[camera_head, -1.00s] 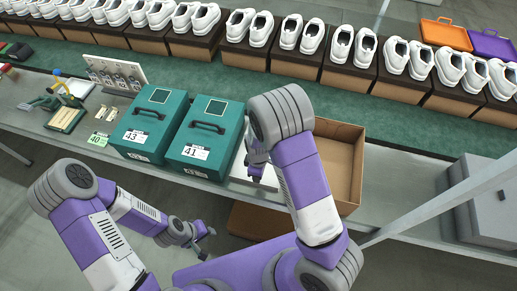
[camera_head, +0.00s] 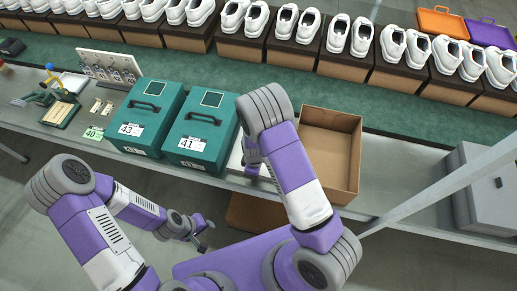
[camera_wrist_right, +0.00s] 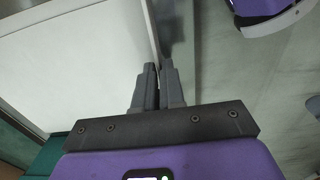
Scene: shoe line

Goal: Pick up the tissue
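The tissue (camera_head: 236,161) is a flat white piece on the table between the teal box marked 41 and the open cardboard box, partly behind my right arm. In the right wrist view a large white surface (camera_wrist_right: 70,55), apparently the tissue, fills the left side. My right gripper (camera_head: 250,166) is at its near right edge. In the wrist view its fingers (camera_wrist_right: 159,72) are close together, with the white edge running in between them; the exact contact is hard to see. My left gripper (camera_head: 207,238) hangs in front of the table, empty, its fingers apart.
Teal boxes marked 43 (camera_head: 146,118) and 41 (camera_head: 203,128) stand left of the tissue. The open, empty cardboard box (camera_head: 345,190) stands to its right. Behind runs a green conveyor (camera_head: 420,115) with white shoes on boxes. A grey box (camera_head: 487,190) is at far right.

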